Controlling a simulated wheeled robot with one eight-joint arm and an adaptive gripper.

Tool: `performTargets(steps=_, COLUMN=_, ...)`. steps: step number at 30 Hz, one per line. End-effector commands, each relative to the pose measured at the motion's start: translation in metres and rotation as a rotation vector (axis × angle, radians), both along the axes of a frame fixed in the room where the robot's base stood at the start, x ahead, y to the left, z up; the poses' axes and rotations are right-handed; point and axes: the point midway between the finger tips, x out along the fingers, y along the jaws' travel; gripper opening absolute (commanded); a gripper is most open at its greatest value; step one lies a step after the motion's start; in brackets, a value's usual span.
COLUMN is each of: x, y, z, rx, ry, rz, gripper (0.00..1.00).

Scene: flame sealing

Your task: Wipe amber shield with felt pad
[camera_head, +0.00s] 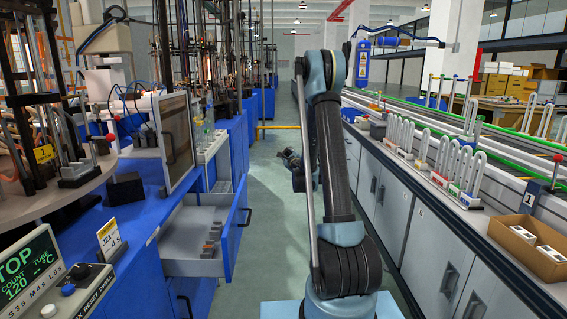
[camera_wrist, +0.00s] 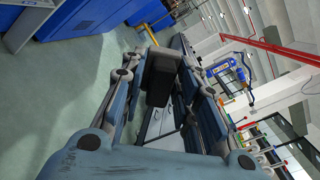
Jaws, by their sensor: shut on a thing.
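In the wrist view my gripper (camera_wrist: 165,88) is shut on a dark grey block (camera_wrist: 161,70), which looks like the felt pad. Its lower part is hidden between the fingers. The gripper is up in the air over the aisle, apart from the benches. A framed, see-through panel (camera_head: 178,138) stands upright on the left blue bench in the head view. It is probably the amber shield, though it looks more grey than amber from here. In the head view my arm hides most of the gripper.
Glassware racks (camera_head: 458,190) and an open cardboard box (camera_head: 530,250) stand on the right counter. A control box (camera_head: 35,270) is at the near left. The green aisle floor (camera_head: 262,215) is clear.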

Motion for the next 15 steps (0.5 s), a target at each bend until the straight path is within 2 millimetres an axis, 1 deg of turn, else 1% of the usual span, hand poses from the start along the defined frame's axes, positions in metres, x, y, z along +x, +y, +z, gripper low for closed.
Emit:
performTargets(steps=1, x=-0.004, y=0.018, z=0.005, rx=0.001, ry=0.000, rz=0.048, gripper=0.10)
performTargets(steps=3, x=-0.011, y=0.044, z=0.011, rx=0.001, ry=0.002, rz=0.122, gripper=0.10)
performTargets(steps=5, x=-0.018, y=0.066, z=0.016, rx=0.003, ry=0.005, rz=0.186, gripper=0.10)
performTargets(steps=6, x=-0.023, y=0.081, z=0.020, rx=0.003, ry=0.007, rz=0.229, gripper=0.10)
performTargets(steps=8, x=-0.032, y=0.102, z=0.025, rx=0.003, ry=0.009, rz=0.293, gripper=0.10)
performTargets(steps=9, x=-0.039, y=0.116, z=0.029, rx=0.004, ry=0.011, rz=0.337, gripper=0.10)
performTargets(steps=11, x=-0.050, y=0.138, z=0.034, rx=0.004, ry=0.013, rz=0.402, gripper=0.10)
performTargets(steps=15, x=-0.079, y=0.184, z=0.048, rx=0.005, ry=0.015, rz=0.552, gripper=0.10)
